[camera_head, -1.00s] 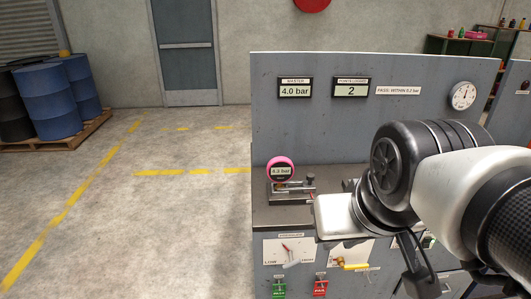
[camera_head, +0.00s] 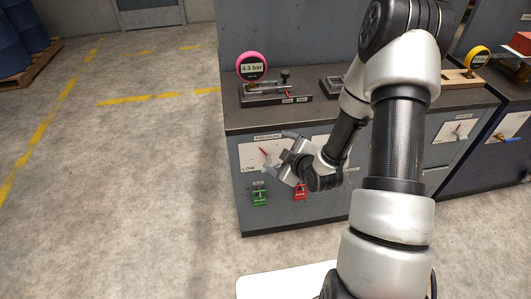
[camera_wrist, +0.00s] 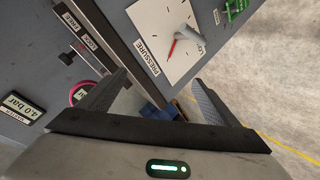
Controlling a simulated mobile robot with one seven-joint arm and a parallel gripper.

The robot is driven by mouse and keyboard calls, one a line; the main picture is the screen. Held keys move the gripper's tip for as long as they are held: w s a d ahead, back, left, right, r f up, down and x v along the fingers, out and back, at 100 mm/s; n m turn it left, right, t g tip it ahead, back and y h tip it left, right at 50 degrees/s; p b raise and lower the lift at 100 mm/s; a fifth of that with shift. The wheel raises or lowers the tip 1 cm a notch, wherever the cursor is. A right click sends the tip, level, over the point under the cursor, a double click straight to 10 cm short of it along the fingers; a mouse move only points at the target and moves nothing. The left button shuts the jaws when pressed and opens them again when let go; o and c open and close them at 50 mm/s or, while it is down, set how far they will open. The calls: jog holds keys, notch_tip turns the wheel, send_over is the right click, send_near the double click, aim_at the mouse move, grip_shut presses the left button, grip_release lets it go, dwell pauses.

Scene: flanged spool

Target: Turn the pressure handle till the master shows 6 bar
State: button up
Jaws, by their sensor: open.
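The pressure handle (camera_wrist: 188,36) is a grey lever with a red pointer on a white panel (camera_wrist: 150,18) marked PRESSURE in the wrist view. In the head view the panel (camera_head: 250,152) is on the cabinet front, with LOW at its left and its right part hidden by my gripper. My gripper (camera_head: 279,154) is open in front of this panel. In the wrist view its fingers (camera_wrist: 160,95) are spread and empty, with the handle beyond them and apart from them. The master display (camera_wrist: 17,108) reads 4.0 bar in the wrist view.
A pink-rimmed gauge (camera_head: 251,68) reading 4.3 bar stands on the countertop (camera_head: 234,119). A yellow gauge (camera_head: 478,57) stands farther right.

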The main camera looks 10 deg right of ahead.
jog(key=s+a+f+t+b, duration=0.2)
jog(key=s+f+t+b, duration=0.15)
jog(key=f, duration=0.75)
jog(key=m+t+h+b, duration=0.2)
jog(key=m+t+h, duration=0.1)
jog(key=m, duration=0.1)
send_near(270, 163)
jog(key=w, duration=0.3)
jog(key=w+b, duration=0.1)
jog(key=w, duration=0.2)
jog(key=w+b, duration=0.1)
jog(key=w, duration=0.3)
jog(key=shift+f, duration=0.4)
jog(key=c, duration=0.9)
